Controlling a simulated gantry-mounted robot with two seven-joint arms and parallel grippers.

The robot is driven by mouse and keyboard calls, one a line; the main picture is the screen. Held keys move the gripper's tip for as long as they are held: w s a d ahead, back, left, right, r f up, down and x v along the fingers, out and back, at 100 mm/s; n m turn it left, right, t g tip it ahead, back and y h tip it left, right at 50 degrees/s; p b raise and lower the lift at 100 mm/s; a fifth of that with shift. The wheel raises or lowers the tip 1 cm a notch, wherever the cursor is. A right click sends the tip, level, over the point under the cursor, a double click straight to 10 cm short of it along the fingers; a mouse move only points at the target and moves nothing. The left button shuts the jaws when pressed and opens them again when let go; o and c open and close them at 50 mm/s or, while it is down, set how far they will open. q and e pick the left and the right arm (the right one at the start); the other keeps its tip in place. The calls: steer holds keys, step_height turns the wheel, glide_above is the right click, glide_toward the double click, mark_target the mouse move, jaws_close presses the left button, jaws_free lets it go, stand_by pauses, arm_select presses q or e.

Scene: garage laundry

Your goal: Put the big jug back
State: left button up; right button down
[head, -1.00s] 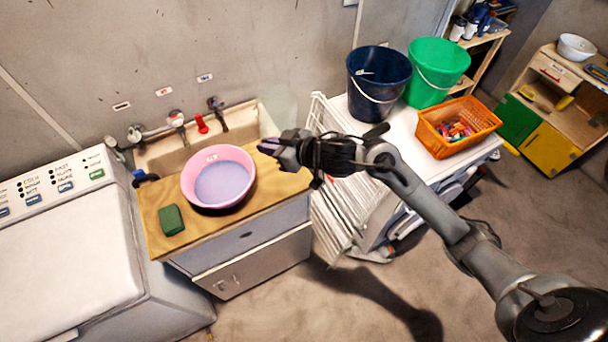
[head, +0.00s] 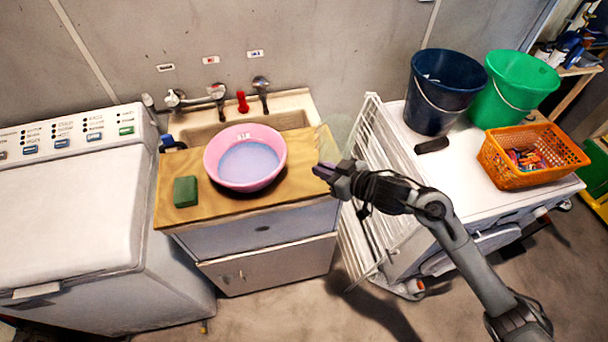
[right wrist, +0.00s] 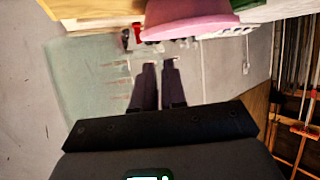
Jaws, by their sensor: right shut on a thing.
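The big jug (head: 337,132) is pale, clear and hard to see against the wall in the head view. It shows beside the right end of the wooden board. In the right wrist view it is a greenish see-through body (right wrist: 85,85) with measuring marks. My right gripper (head: 322,171) is shut on it, just right of the board's edge; its fingers (right wrist: 159,78) show in the right wrist view. Which part of the jug it grips is unclear. My left gripper is not in view.
A pink basin (head: 270,171) with bluish liquid and a green block (head: 185,191) are on the wooden board (head: 215,208) over the sink. A rack (head: 377,190) stands right. The white top beyond holds buckets (head: 445,95) (head: 513,90), an orange basket (head: 505,172) and a dark object (head: 432,145).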

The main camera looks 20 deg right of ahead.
steer(key=shift+w+a+f+b, duration=0.35)
steer(key=shift+w+a+f, duration=0.3)
steer(key=shift+w+f, duration=0.65)
steer(key=shift+w+a+f+b, duration=0.5)
steer(key=shift+w+f, duration=0.4)
steer(key=shift+f, duration=0.65)
steer(key=shift+w+a+f+b, duration=0.25)
steer(key=shift+w+a+f, duration=0.5)
steer(key=shift+w+f, duration=0.55)
steer(key=shift+s+f, duration=0.2)
steer(key=shift+f, duration=0.15)
steer(key=c, duration=1.2)
jaws_free()
